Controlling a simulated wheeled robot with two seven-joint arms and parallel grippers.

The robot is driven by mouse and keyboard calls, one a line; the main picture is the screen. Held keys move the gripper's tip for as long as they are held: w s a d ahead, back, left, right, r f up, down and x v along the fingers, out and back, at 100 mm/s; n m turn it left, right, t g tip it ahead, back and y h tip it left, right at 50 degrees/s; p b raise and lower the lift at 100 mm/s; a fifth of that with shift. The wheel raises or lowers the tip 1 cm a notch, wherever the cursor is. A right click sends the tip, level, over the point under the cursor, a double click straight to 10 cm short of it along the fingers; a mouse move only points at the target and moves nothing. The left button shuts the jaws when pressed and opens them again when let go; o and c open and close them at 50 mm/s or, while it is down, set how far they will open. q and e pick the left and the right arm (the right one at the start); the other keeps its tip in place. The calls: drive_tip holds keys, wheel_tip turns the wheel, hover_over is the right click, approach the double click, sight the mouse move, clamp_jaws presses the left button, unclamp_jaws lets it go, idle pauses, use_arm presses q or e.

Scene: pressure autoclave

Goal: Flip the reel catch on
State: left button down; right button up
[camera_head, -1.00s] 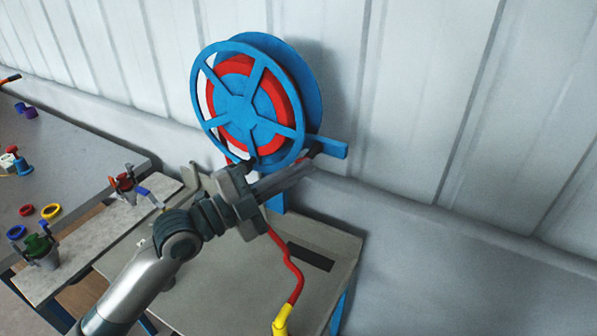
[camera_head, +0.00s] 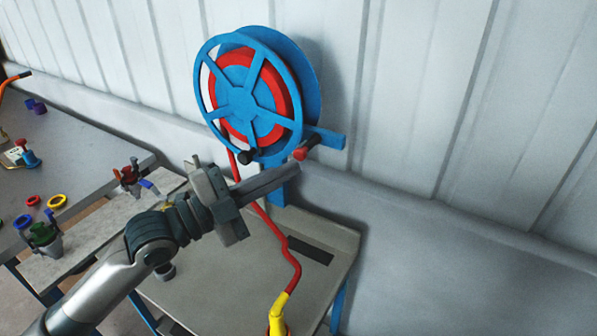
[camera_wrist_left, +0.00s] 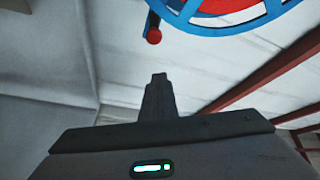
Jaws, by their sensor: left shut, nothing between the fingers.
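The blue hose reel (camera_head: 243,101) with a red hose wound on it stands against the wall. A short lever with a red end, seemingly the reel catch (camera_head: 302,152), sits at the reel's lower right by the blue frame arm. The lever (camera_wrist_left: 153,35) also shows in the left wrist view, its red end down, beyond the fingertips. My left gripper (camera_head: 308,171) is shut and empty, its fingers pointing right just below the red end. They look apart from it; in the left wrist view the fingertips (camera_wrist_left: 160,77) are clear of it. My right gripper is not in view.
A black knob (camera_head: 246,157) sits on the reel's lower rim. The red hose (camera_head: 291,262) hangs to a yellow nozzle (camera_head: 279,312) over the grey bench (camera_head: 225,285). Free room lies right of the reel.

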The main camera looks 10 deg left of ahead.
use_arm(q)
drive_tip(key=b+v, duration=0.1)
drive_tip(key=v, duration=0.3)
drive_tip(key=shift+s+a+b, duration=0.15)
drive_tip(key=shift+b, duration=0.15)
